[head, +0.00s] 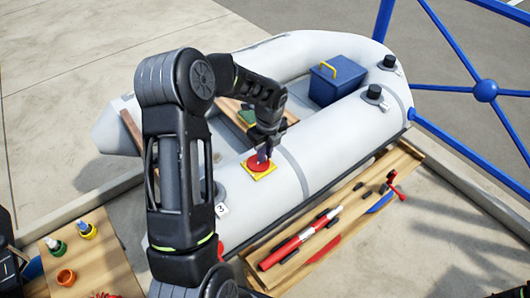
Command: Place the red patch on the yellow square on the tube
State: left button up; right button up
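The red patch (256,166) is a small round disc. It lies over the yellow square (266,174) on the near grey tube (330,128) of the inflatable boat, with yellow showing around it. My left gripper (264,157) points down at the patch, with its fingertips at or just above it. The fingers are small and dark here, so I cannot tell whether they hold the patch or stand open. My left arm hides part of the tube to the left. My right gripper is not in view.
A blue box (337,80) with a yellow handle sits in the boat. A wooden tray (262,282) with a red-and-white cylinder (298,240) lies along the near side. A wooden table (97,259) at lower left holds small bottles (86,230) and an orange pot (66,277). Blue bars stand at right.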

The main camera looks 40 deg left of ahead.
aim_at(267, 162)
pick_arm(q)
jog(key=shift+o, duration=1.1)
jog(key=shift+r, duration=0.1)
jog(key=shift+r, duration=0.2)
notch_tip(267, 162, up, 12)
jog(key=d, duration=0.1)
jog(key=shift+s+f, duration=0.15)
jog(key=shift+s, duration=0.05)
